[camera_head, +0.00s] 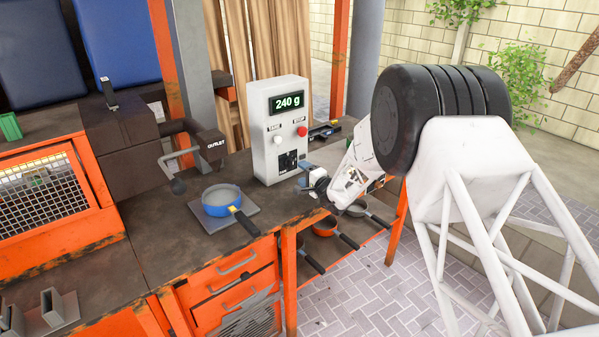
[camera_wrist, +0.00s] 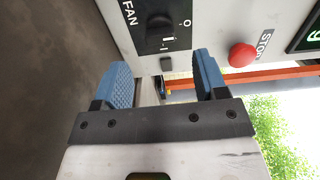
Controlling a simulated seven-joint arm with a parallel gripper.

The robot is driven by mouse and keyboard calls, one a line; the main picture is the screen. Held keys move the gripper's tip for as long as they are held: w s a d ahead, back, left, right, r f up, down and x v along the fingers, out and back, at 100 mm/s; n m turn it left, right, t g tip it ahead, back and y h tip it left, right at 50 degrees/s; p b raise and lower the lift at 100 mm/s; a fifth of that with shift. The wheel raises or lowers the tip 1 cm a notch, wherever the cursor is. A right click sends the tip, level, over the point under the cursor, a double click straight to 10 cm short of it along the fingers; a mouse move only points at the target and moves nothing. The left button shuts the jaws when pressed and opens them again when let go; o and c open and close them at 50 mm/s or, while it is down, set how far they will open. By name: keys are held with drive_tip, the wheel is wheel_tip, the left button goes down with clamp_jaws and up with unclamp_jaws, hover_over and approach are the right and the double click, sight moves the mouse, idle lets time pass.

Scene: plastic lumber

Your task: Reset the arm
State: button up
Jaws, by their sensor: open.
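My gripper (camera_head: 307,180) is at the right end of the workbench, just right of the white control box (camera_head: 279,150) in the head view. In the wrist view, the two blue fingers of my gripper (camera_wrist: 163,78) stand apart with nothing between them. The box's front fills the top of that view, with a black FAN knob (camera_wrist: 160,32) and a red STOP button (camera_wrist: 242,54). The fingertips are close to the box; I cannot tell whether they touch it. The box's display (camera_head: 287,102) reads 240 g.
A blue pan (camera_head: 221,203) sits on a grey plate (camera_head: 193,208) below the dark machine's outlet (camera_head: 212,145). The orange drawers (camera_head: 232,276) are shut. The paved floor (camera_head: 365,300) at right is clear.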

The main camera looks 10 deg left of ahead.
drive_tip(key=shift+s+d, duration=0.2)
drive_tip(key=shift+d, duration=0.05)
drive_tip(key=shift+s+r, duration=0.25)
drive_tip(key=shift+r, duration=0.15)
drive_tip(key=s+d+r+n+g, duration=0.3)
drive_tip(key=s+r+n+g, duration=0.15)
drive_tip(key=s+r, duration=0.6)
drive_tip(key=s+d+r+n+g, duration=0.3)
drive_tip(key=s+r+g, duration=0.35)
drive_tip(key=s, duration=0.65)
drive_tip(key=s+d+r+h, duration=0.1)
drive_tip(key=s+d+h, duration=0.3)
drive_tip(key=s+d, duration=0.3)
drive_tip(key=s+d+r+h, duration=0.1)
drive_tip(key=s+d+h, duration=0.3)
drive_tip(key=s, duration=1.3)
drive_tip(key=s+d+r+n+h, duration=0.1)
drive_tip(key=s+d+h, duration=0.4)
drive_tip(key=s+d, duration=0.5)
drive_tip(key=shift+s+d+r+t, duration=0.2)
drive_tip(key=shift+s+d+t, duration=0.15)
drive_tip(key=shift+s, duration=0.8)
